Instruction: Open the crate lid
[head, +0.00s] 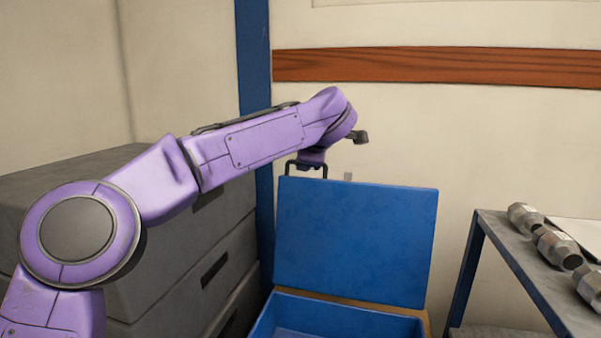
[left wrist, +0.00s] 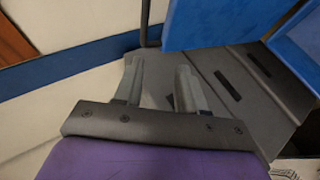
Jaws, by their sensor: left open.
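The blue crate (head: 334,312) stands low in front of the wall in the head view. Its blue lid (head: 355,243) is raised to nearly upright at the crate's back edge, so the crate's inside shows. Touch cannot be told.
Grey drawer units (head: 205,235) stand left of the crate. A metal table (head: 540,290) with several metallic meter bodies (head: 556,247) stands at the right. A blue post (head: 255,100) and the pale wall (head: 480,130) are behind.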

